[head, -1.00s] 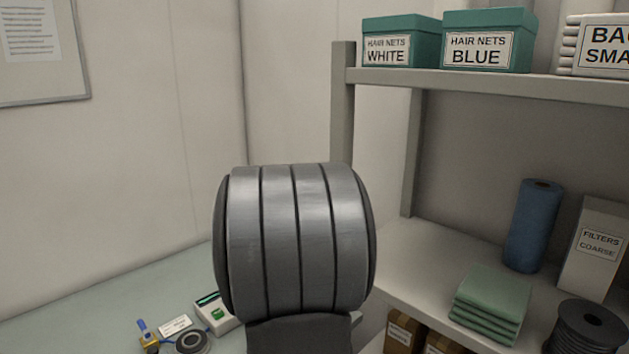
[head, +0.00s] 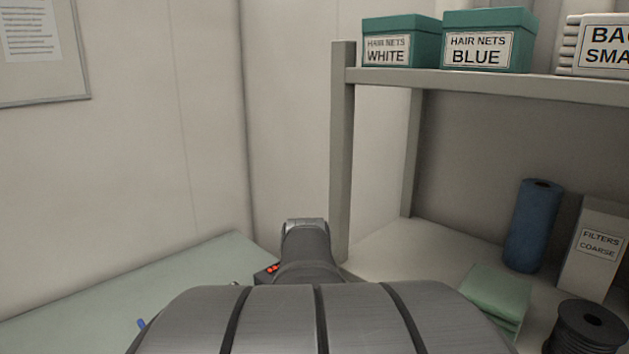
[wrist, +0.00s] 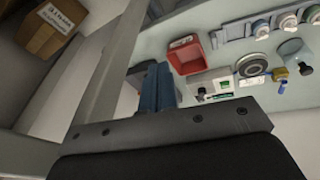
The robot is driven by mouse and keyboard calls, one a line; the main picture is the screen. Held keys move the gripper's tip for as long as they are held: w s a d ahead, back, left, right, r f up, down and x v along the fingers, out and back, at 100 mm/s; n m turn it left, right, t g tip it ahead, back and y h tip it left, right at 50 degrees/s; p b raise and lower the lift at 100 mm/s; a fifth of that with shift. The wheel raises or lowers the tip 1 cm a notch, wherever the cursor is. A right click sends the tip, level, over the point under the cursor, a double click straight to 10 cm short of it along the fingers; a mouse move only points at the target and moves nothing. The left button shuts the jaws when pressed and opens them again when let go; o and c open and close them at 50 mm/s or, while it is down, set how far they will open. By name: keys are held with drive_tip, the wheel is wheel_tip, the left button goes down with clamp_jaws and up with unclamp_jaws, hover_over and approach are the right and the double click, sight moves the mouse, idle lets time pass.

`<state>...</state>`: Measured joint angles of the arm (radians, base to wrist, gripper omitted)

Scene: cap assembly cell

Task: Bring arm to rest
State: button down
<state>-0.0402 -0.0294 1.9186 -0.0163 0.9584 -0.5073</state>
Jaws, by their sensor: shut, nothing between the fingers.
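My gripper (wrist: 157,78) shows in the wrist view as two blue fingers side by side, shut and with nothing between them. It hangs free over the gap between the grey shelf upright and the pale green worktop (wrist: 210,35), apart from both as far as I can tell. In the head view my arm fills the lower middle, and the gripper fingers are hidden there.
The grey shelf upright (head: 341,150) stands close to my arm on the right. A cardboard box (wrist: 52,28) sits low on the rack.

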drive_tip(key=s+d+f+m, duration=0.4)
drive_tip(key=d+m, duration=0.4)
drive_tip(key=shift+s+t+h, duration=0.15)
drive_tip(key=shift+t+h, duration=0.15)
drive_tip(key=shift+t, duration=0.1)
